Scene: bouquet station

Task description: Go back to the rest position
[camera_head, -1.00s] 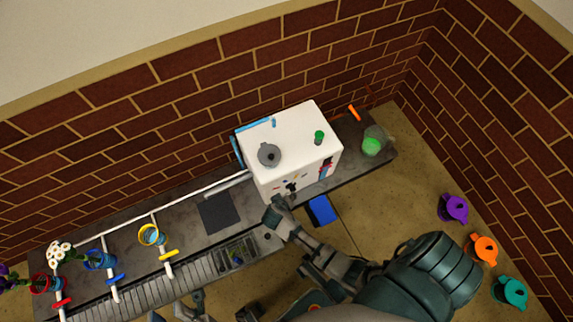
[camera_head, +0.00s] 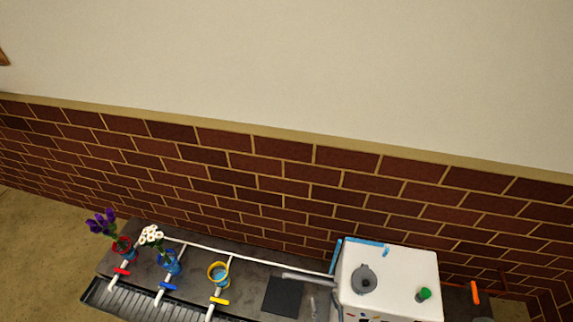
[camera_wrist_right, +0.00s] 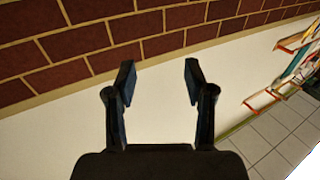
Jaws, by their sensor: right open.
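My right gripper (camera_wrist_right: 158,85) shows in the right wrist view with its two dark fingers spread wide apart. Nothing is between the fingers; behind them are a pale band and a brick wall. In the head view I cannot make out the right gripper clearly. My left gripper is not in view.
The white machine (camera_head: 400,276) stands on the dark counter at the lower right. A yellow pot (camera_head: 218,273), white flowers (camera_head: 151,236) in a blue pot and purple flowers (camera_head: 101,222) in a red pot stand to its left. An orange-edged rack (camera_wrist_right: 262,102) is at right.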

